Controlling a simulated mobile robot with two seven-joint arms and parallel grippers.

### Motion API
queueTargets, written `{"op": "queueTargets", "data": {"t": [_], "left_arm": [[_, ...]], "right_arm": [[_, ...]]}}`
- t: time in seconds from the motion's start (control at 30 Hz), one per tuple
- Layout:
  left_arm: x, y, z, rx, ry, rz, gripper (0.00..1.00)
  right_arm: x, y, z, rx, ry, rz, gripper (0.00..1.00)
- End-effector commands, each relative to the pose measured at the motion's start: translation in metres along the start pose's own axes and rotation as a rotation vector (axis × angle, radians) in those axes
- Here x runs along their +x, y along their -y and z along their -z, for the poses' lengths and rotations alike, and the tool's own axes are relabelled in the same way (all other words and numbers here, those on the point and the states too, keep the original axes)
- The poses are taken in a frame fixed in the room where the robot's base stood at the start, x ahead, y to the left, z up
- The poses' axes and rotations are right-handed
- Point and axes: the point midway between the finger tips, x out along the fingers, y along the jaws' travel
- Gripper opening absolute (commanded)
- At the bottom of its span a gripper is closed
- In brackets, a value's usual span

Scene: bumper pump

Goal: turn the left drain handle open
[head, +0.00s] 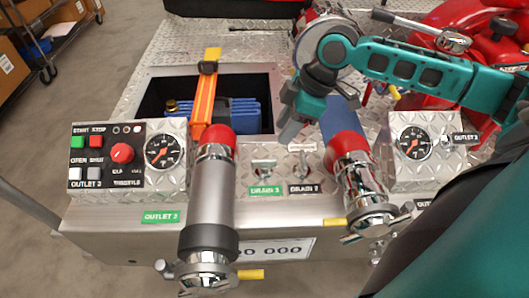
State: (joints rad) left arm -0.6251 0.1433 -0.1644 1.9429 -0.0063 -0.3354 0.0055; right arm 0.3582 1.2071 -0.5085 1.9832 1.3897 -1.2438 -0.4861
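Two small metal drain handles stand side by side on the diamond-plate panel. The left drain handle (264,167) is above a green "DRAIN 3" label (265,190). My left gripper is not in view.
A silver, red-collared pipe (209,190) stands left of the handles and a chrome outlet (362,190) right of them. A control panel (120,155) is at left, a gauge (413,143) at right. An open bin with blue items (240,112) lies behind.

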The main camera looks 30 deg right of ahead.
Motion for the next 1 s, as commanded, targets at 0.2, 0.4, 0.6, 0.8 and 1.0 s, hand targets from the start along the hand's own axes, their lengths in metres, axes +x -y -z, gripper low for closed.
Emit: {"op": "queueTargets", "data": {"t": [0.2,0.4,0.6,0.8,1.0], "left_arm": [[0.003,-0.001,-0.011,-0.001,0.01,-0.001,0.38],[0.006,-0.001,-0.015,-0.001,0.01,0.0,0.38],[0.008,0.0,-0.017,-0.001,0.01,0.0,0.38],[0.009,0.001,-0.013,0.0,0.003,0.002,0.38],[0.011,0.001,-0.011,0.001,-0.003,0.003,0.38]], "right_arm": [[0.049,0.001,0.0,0.001,-0.003,0.004,0.38],[0.086,0.001,0.0,0.001,0.0,0.002,0.38],[0.105,0.001,0.0,0.0,0.0,0.0,0.38],[0.11,0.001,0.0,-0.001,0.001,-0.001,0.38],[0.109,0.001,0.0,-0.001,0.001,-0.001,0.34]]}}
